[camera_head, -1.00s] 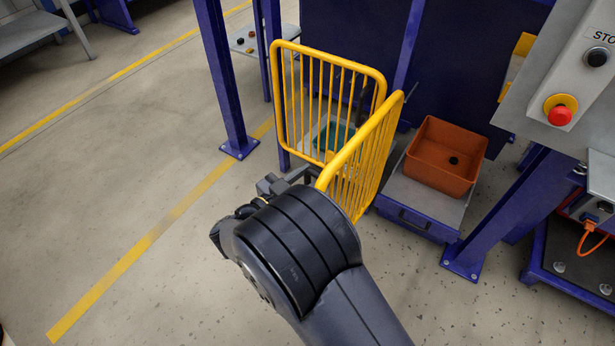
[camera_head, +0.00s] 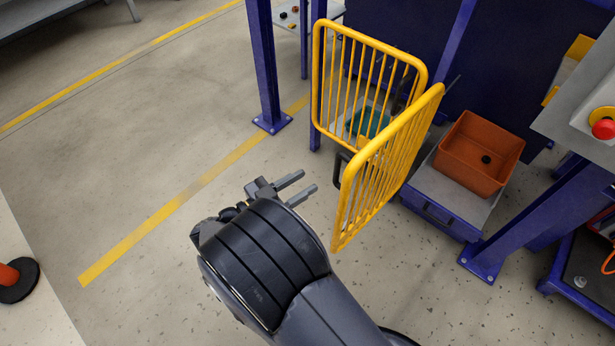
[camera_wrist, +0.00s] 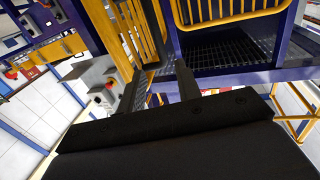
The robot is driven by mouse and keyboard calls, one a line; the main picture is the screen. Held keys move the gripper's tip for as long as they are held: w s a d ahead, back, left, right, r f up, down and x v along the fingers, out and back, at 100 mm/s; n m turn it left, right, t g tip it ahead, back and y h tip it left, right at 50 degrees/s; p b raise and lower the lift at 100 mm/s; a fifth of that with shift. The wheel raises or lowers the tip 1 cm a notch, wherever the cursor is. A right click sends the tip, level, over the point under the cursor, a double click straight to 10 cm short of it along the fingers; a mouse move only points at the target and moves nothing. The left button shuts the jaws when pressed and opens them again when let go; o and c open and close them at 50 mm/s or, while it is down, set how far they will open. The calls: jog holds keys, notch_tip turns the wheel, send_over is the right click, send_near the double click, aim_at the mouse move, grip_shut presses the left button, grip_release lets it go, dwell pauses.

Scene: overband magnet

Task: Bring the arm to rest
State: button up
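My gripper (camera_head: 303,187) shows in the head view to the left of the yellow barred gate, over the bare floor. Its two grey fingers are spread apart with nothing between them, and they point right toward the gate. In the wrist view the fingers of my gripper (camera_wrist: 158,88) also stand apart and empty. My dark arm reaches up from the bottom of the head view. The yellow gate (camera_head: 385,165) stands swung open and has a dark handle (camera_head: 341,166) near its edge. The fingertips look apart from the gate.
An orange bin (camera_head: 478,155) with a small dark object sits on a blue-edged platform (camera_head: 440,205). Blue posts (camera_head: 265,70) stand behind. A red stop button (camera_head: 603,129) is at the right. The floor (camera_head: 150,130) to the left is clear.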

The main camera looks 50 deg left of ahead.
aim_at(338, 164)
jog(key=w+b, duration=0.2)
jog(key=w, duration=0.8)
jog(key=shift+w, duration=0.45)
jog(key=shift+d, duration=0.25)
jog(key=shift+r, duration=0.15)
